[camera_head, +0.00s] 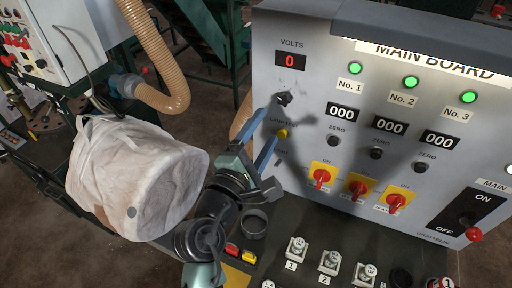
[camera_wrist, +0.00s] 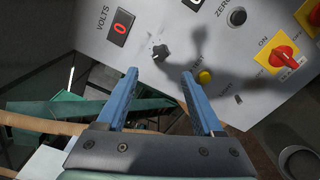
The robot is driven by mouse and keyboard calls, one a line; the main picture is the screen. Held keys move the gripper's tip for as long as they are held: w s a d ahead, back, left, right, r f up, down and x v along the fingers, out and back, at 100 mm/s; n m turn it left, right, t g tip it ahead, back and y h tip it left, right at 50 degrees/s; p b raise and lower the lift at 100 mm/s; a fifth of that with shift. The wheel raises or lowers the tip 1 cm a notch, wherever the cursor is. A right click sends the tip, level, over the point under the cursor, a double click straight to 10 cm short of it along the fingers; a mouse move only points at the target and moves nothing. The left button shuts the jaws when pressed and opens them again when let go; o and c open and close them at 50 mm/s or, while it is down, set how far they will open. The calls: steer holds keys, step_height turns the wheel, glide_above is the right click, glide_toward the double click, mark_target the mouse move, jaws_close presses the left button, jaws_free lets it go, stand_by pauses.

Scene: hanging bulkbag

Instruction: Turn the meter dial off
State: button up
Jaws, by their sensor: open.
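The meter dial (camera_head: 285,98) is a small black knob on the grey main board, below the red VOLTS display (camera_head: 290,61), which reads 0. In the wrist view the dial (camera_wrist: 160,52) lies just beyond the fingertips, roughly centred between them. My gripper (camera_head: 277,119) is open, with its two blue fingers pointing at the panel. It also shows in the wrist view (camera_wrist: 160,76), with nothing between the fingers. The fingers look apart from the dial; the exact gap is hard to tell.
A yellow lamp-test button (camera_head: 282,133) sits just below the dial, close to one finger. Red rotary switches on yellow plates (camera_head: 322,175) and the main ON/OFF switch (camera_head: 468,219) are to the right. A white bulk bag (camera_head: 135,175) hangs at left by a beige hose (camera_head: 160,50).

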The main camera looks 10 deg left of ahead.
steer(key=v, duration=0.3)
steer(key=shift+s+a+b, duration=0.1)
steer(key=shift+s+b, duration=0.05)
steer(key=shift+b, duration=0.2)
steer(key=s+d+r+m+t+y+b, duration=0.1)
steer(key=d+r+m+t+b, duration=0.15)
steer(key=r+m, duration=0.55)
steer(key=d+r+m+t+y+b, duration=0.1)
steer(key=r+m+t, duration=0.3)
steer(key=r, duration=0.9)
steer(key=s+r+m+t+y, duration=0.3)
steer(key=s+r+m, duration=0.4)
steer(key=s+r, duration=0.3)
step_height(320, 180, up, 4)
steer(key=shift+s+d+f+t+y+b, duration=0.15)
steer(key=shift+s+d+t+y+b, duration=0.15)
steer(key=shift+s+d+t+b, duration=0.1)
steer(key=shift+f, duration=0.1)
